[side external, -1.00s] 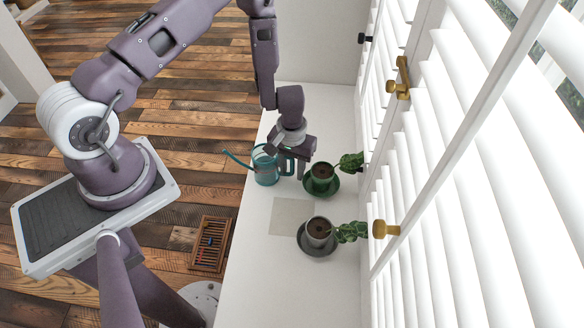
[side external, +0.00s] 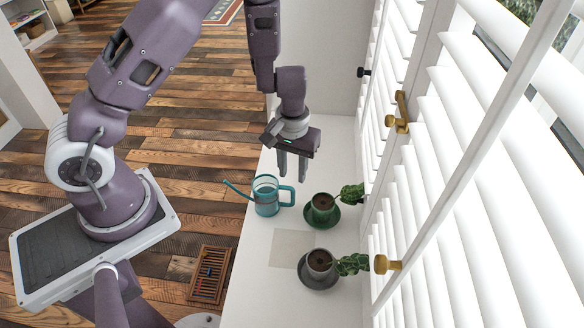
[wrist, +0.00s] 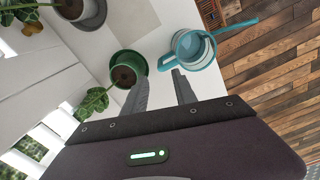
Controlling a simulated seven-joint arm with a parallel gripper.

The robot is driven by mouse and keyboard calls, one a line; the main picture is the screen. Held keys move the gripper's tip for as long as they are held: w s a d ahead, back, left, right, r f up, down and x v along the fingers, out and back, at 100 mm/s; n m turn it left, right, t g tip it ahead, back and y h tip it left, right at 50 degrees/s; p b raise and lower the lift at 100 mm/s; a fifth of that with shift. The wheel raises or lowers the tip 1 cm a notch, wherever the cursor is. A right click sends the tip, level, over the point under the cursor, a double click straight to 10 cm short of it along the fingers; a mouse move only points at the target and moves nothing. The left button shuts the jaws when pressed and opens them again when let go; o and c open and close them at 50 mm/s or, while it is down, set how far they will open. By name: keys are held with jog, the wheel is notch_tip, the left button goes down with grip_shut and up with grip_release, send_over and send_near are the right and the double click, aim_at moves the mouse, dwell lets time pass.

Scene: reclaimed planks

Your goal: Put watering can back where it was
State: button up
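The teal watering can (side external: 266,197) stands upright on the white sill, its spout pointing left and its handle to the right. In the wrist view the can (wrist: 193,50) is beyond my fingertips, with its handle toward them. A beige square mat (side external: 288,247) lies on the sill in front of the can, and the can is off it. My gripper (side external: 292,177) is above and behind the can, pointing down, its fingers apart with nothing between them. The open fingers also show in the wrist view (wrist: 159,80), clear of the can.
A green pot (side external: 322,207) on a green saucer stands right of the can. A grey pot (side external: 319,262) on a dark saucer is nearer, right of the mat. White shutters (side external: 470,170) line the right side. A wooden tray (side external: 209,275) lies on the floor.

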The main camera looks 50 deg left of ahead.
jog(key=s+d+r+m+t+h, duration=0.1)
jog(key=s+d+r, duration=0.15)
jog(key=r, duration=0.75)
jog(key=s+d+r+m+t+h, duration=0.15)
jog(key=d+r, duration=0.25)
jog(key=r, duration=0.6)
jog(key=s+a+r+m+t+y, duration=0.1)
jog(key=s+r, duration=0.3)
jog(key=s, duration=0.4)
jog(key=s+a+r+m+t+y, duration=0.1)
jog(key=s+a+r+m+t, duration=0.1)
jog(key=s+r, duration=0.3)
jog(key=s+a, duration=0.1)
jog(key=s, duration=0.2)
jog(key=shift+s+a+r, duration=0.15)
jog(key=shift+s+a, duration=0.15)
jog(key=shift+s, duration=0.05)
